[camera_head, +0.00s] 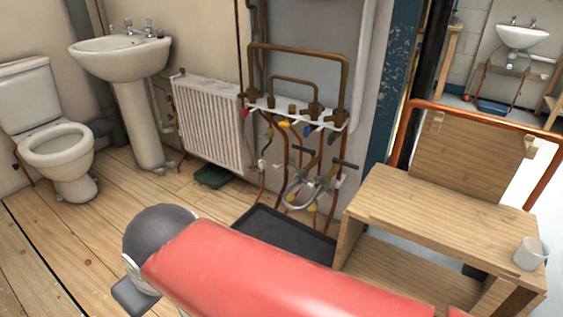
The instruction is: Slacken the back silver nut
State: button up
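A plumbing assembly of copper pipes (299,50) is mounted on the wall in the middle of the view. Below its white bracket (290,112) hang valves with blue, red and yellow parts. Lower down is a silver, curved fitting (303,203) with dark handles above it. Silver nuts are too small to tell apart here, so I cannot tell which is the back one. My red arm crosses the foreground, with a grey rounded joint at its left end. My gripper is not visible, and the arm is apart from the pipes in the picture.
A black tray (284,236) lies on the floor below the pipes. A wooden bench (440,210) with a white cup (530,253) stands at right. A radiator (208,122), basin (122,45) and toilet (55,150) stand left. The wooden floor between is mostly clear.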

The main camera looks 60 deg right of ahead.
aim_at(304, 174)
jog(key=i+z, duration=0.15)
jog(key=z, duration=1.85)
jog(key=i+l+u, duration=0.1)
jog(key=i, duration=0.3)
jog(key=i+l+u, duration=0.1)
jog(key=i+l, duration=0.2)
jog(key=i, duration=0.15)
